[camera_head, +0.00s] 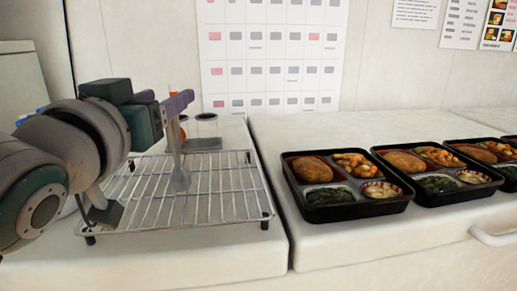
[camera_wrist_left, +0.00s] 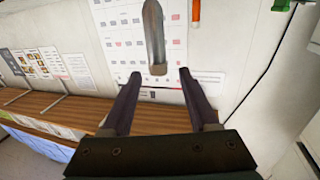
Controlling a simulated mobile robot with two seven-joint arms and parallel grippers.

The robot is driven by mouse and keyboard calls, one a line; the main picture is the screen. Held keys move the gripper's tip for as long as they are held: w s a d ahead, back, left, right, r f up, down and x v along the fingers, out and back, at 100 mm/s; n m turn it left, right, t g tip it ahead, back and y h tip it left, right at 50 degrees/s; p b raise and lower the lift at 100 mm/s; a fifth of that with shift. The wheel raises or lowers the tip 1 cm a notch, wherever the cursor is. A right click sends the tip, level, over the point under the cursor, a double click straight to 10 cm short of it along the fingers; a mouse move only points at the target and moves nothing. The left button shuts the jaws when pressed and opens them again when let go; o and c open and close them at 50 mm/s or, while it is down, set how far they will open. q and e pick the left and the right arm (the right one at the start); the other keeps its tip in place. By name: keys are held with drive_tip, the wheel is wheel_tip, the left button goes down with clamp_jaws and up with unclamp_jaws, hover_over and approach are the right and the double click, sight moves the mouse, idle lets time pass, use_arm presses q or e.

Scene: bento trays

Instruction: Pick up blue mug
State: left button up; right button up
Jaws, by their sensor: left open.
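No whole blue mug shows. Small blue patches (camera_head: 42,109) show at the far left behind my left arm; whether they belong to a mug I cannot tell. My left gripper (camera_head: 178,104) is open above the back of a wire rack, its purple fingers apart. In the left wrist view its fingers (camera_wrist_left: 158,76) are spread. A long grey, spoon-like utensil shows there (camera_wrist_left: 153,30) near the fingertips and in the head view (camera_head: 179,175) below them; whether they touch it I cannot tell. My right gripper is in neither view.
The wire rack (camera_head: 215,208) stands on the left counter. Small jars (camera_head: 207,124) and an orange-topped item stand behind it. Several filled black bento trays (camera_head: 345,213) line the right counter. A calendar (camera_head: 272,50) hangs behind. Counter in front of the trays is clear.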

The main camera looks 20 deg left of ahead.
use_arm(q)
drive_tip(key=x, duration=0.2)
drive_tip(key=f+x, duration=0.1)
drive_tip(key=x, duration=0.2)
drive_tip(key=shift+w+b, duration=0.1)
drive_tip(key=shift+b, duration=0.2)
clamp_jaws()
idle(1.1)
